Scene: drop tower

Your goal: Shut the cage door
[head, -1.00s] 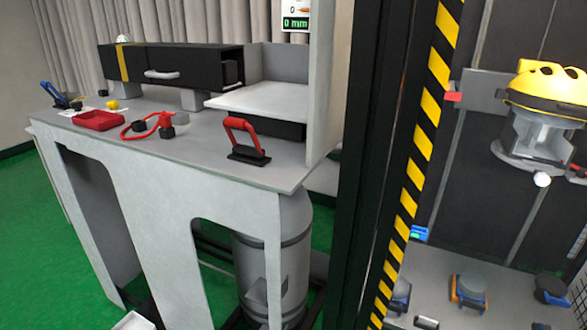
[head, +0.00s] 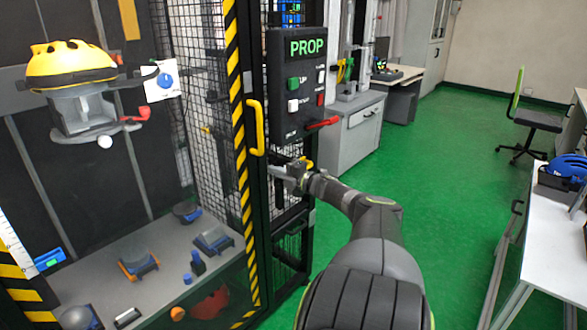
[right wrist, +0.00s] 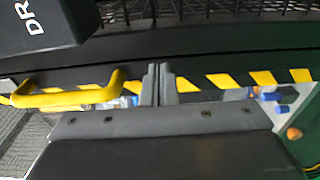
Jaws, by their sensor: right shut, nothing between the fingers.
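The cage door shows in the head view by its yellow handle (head: 256,128), mounted beside a black-and-yellow striped upright (head: 239,150). I cannot tell whether the door is fully shut against the frame. My right gripper (head: 284,171) is shut and empty, a little below and to the right of the handle. In the right wrist view, the right gripper's fingers (right wrist: 158,84) are together, just right of the yellow handle (right wrist: 70,98), in front of the striped edge (right wrist: 225,80). I see no hold on the handle. My left gripper is not in view.
A black control box (head: 300,85) reading PROP, with buttons and a red lever (head: 322,123), sits right of the handle. Inside the cage hangs a yellow helmet (head: 70,65). Green floor (head: 450,180) is clear at right, before a white table (head: 550,230).

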